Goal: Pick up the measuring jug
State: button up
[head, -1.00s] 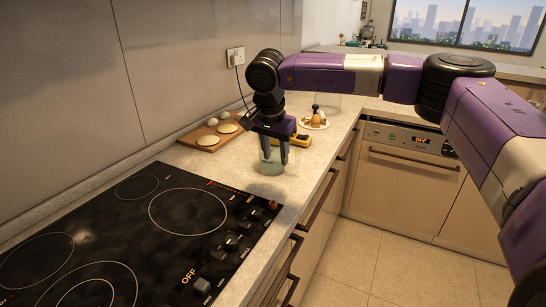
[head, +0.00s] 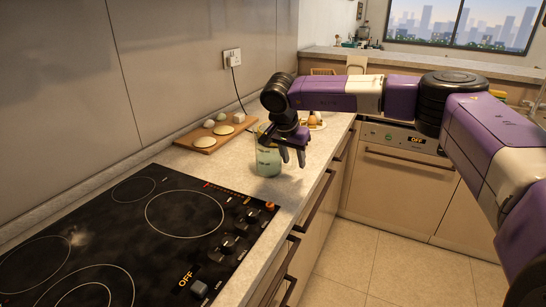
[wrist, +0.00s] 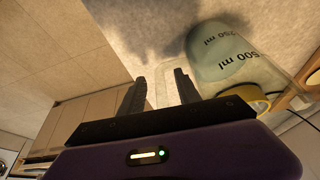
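The measuring jug (head: 267,161) is clear with a pale green tint and stands upright on the counter, just past the hob's far right corner. In the wrist view the jug (wrist: 228,58) shows dark "250 ml" and "500 ml" marks, right of the fingers. My gripper (head: 292,158) is at the jug's right side, fingers pointing down. In the wrist view my gripper (wrist: 160,84) is open, with a gap between its fingers. A faint pale loop shows in that gap, perhaps the jug's handle. I cannot tell whether the fingers touch the jug.
A wooden board (head: 215,134) with pale round pieces lies behind the jug to the left. A small plate of food (head: 314,124) is partly hidden behind my gripper. The black hob (head: 130,235) fills the near counter. A yellow object (wrist: 250,98) is close to the jug.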

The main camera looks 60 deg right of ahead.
grip_shut()
jog(key=shift+r, duration=0.1)
dwell(1.3)
